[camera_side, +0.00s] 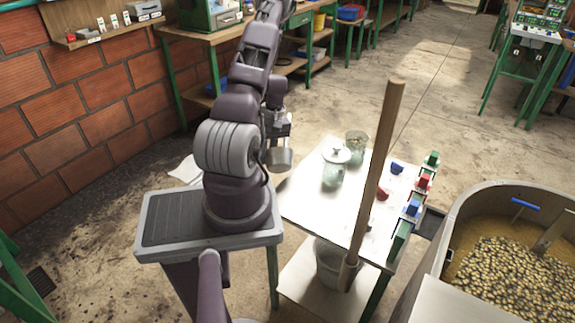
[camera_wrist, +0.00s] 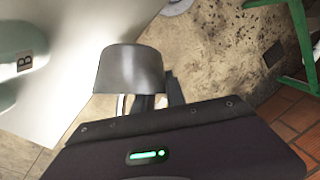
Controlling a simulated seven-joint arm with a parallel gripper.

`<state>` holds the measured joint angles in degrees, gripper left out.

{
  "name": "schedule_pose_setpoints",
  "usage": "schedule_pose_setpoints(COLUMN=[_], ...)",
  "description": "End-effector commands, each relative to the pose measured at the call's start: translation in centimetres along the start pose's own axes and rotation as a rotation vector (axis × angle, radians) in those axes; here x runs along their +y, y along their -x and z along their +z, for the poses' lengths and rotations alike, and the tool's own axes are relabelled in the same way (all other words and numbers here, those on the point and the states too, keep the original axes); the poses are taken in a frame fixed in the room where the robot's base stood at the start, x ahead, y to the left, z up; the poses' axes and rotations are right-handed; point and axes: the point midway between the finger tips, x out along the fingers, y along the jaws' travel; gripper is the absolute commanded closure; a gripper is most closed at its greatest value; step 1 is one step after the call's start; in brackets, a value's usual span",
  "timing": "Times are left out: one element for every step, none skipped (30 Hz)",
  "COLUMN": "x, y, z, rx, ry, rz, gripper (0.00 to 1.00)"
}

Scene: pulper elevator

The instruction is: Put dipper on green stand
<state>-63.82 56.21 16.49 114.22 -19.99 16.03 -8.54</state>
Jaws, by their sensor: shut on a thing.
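The dipper (camera_side: 279,158) is a grey metal cup, hanging beside my arm at the left end of the white table. In the wrist view the dipper (camera_wrist: 130,70) is close up, in front of the fingers. My gripper (camera_side: 277,128) is shut on the dipper, partly hidden by my arm in the side view. In the wrist view the dark fingertips (camera_wrist: 150,102) meet the dipper's near side; its handle is mostly hidden. A small green block (camera_side: 432,159), likely the green stand, is at the table's far right corner, well apart from the dipper.
A lidded jar (camera_side: 334,168) and a glass jar (camera_side: 356,145) stand on the white table (camera_side: 312,205). Red (camera_side: 424,181) and blue (camera_side: 413,208) blocks line its right edge. A tall wooden pole (camera_side: 378,165) rises in front. A large vat (camera_side: 480,205) is at right.

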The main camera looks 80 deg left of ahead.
Motion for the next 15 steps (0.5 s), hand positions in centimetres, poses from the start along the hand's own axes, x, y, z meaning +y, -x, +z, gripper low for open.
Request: schedule_pose_setpoints(x=[-0.6, -0.9, -1.4, -1.9, -2.3, -2.7, -3.0, -3.2, -3.4, -3.5, -3.4, -3.0, -2.5, -1.8, -0.7], y=[-0.1, -0.2, -0.2, -0.4, -0.4, -0.4, -0.5, -0.6, -0.6, -0.6, -0.5, -0.4, -0.3, -0.1, 0.2], z=[-0.9, -1.4, -2.2, -2.9, -3.5, -4.2, -4.6, -5.0, -5.4, -5.6, -5.7, -5.9, -5.9, -5.8, -5.6], rx=[0.000, 0.000, 0.002, 0.000, 0.001, 0.002, 0.001, 0.000, 0.000, 0.002, 0.006, 0.015, 0.026, 0.042, 0.069], ry=[0.004, 0.004, 0.005, 0.006, 0.006, 0.004, 0.003, 0.003, 0.002, 0.003, 0.004, 0.010, 0.016, 0.028, 0.048], rz=[-0.003, -0.002, -0.001, -0.003, -0.003, -0.001, -0.002, -0.001, -0.001, 0.000, 0.002, 0.006, 0.010, 0.017, 0.026], gripper=[1.00, 1.00, 1.00, 1.00, 1.00, 1.00, 1.00, 1.00, 1.00, 1.00, 1.00, 1.00, 1.00, 1.00, 1.00])
